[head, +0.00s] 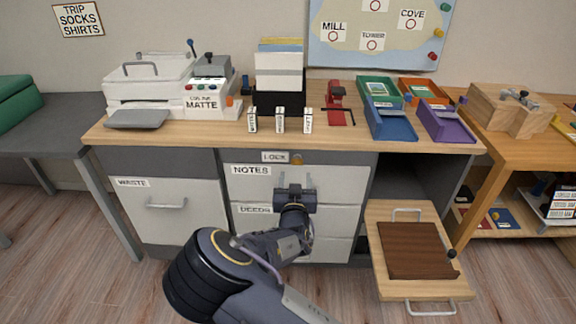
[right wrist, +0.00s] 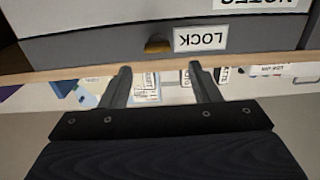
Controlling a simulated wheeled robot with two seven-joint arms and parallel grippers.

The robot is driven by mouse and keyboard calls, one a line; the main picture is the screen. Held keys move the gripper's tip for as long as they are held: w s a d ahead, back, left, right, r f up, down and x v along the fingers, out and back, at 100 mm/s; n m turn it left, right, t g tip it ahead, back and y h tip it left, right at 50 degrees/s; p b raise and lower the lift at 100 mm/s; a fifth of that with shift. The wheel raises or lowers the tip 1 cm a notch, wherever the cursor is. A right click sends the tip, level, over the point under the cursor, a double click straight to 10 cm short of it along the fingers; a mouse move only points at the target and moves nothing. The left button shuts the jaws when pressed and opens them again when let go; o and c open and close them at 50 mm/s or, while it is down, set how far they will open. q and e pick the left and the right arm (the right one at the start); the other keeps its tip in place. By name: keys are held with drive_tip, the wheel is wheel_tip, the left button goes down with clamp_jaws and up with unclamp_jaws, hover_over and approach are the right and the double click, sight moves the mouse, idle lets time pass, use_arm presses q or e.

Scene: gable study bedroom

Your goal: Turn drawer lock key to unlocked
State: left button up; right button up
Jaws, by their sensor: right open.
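The lock key (head: 297,158) is a small brass-coloured piece on the grey strip under the desk top, just right of the LOCK label (head: 275,157). In the right wrist view, which is upside down, the key (right wrist: 157,45) shows beside the label (right wrist: 201,39). My right gripper (head: 294,178) is open and empty in front of the NOTES drawer (head: 340,183), a little below the key in the head view. In the wrist view its fingers (right wrist: 160,68) are spread, with the key lying between their lines and apart from them. Its turned position is too small to tell. My left gripper is not in view.
The desk top (head: 225,132) overhangs just above the lock strip. It holds a printer (head: 150,85), small white blocks, a red stapler-like tool (head: 336,100) and coloured trays (head: 390,120). A pulled-out wooden board (head: 385,290) stands low at right. Floor at left is clear.

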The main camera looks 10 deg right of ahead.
sight(297, 164)
drive_tip(key=x, duration=0.7)
drive_tip(key=shift+d+f+b, duration=0.1)
drive_tip(key=shift+d+b, duration=0.05)
drive_tip(key=shift+b, duration=0.15)
drive_tip(key=shift+c, duration=0.3)
drive_tip(key=c, duration=0.9)
